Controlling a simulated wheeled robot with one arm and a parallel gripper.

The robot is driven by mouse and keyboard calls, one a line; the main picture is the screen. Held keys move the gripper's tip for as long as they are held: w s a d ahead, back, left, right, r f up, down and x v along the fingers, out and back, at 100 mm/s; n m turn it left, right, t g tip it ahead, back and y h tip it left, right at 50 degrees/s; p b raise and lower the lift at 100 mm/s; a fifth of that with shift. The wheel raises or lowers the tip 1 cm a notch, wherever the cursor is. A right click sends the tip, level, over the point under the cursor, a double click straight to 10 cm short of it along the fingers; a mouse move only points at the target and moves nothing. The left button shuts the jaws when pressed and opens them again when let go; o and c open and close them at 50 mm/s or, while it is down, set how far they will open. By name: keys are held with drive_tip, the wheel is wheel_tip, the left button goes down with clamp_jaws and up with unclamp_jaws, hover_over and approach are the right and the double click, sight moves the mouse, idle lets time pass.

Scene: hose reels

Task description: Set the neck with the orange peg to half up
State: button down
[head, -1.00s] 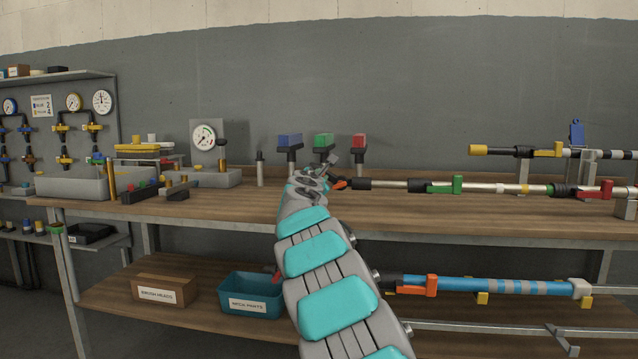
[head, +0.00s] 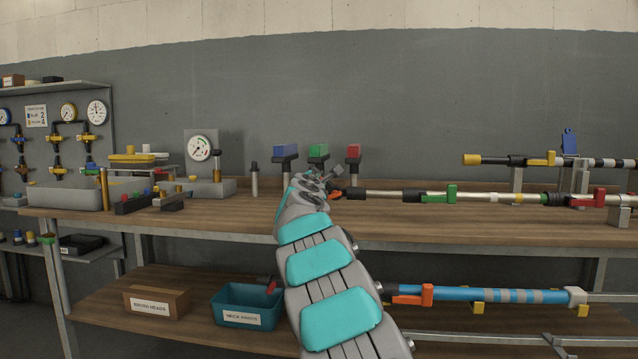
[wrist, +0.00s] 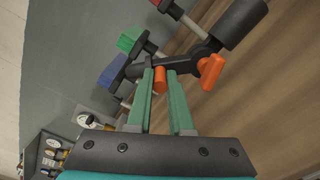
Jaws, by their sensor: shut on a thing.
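A long pole lies along the bench in the head view, with a green clamp (head: 438,196) and a black end (head: 357,194). In the wrist view its black end (wrist: 240,22) joins a black neck (wrist: 195,55) that slants across the picture. A loose-looking orange lever (wrist: 211,72) sits at the joint; orange also shows there in the head view (head: 335,196). The orange peg (wrist: 160,80) on the neck is between the green fingertips of my gripper (wrist: 161,82), which is shut on it. In the head view my arm hides most of the gripper and neck, so the neck's exact tilt is unclear.
Blue (head: 286,151), green (head: 318,151) and red (head: 354,151) blocks on black stands rise close behind the neck. Another pole with a yellow end (head: 471,160) lies at the back right. A blue pole (head: 470,293) lies on the lower shelf.

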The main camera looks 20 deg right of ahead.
drive_tip(key=c, duration=0.8)
unclamp_jaws()
drive_tip(key=shift+s, duration=0.1)
drive_tip(key=b+v, duration=0.1)
drive_tip(key=v, duration=0.6)
drive_tip(key=shift+s+a+b, duration=0.2)
drive_tip(key=shift+s+b, duration=0.05)
drive_tip(key=shift+b, duration=0.1)
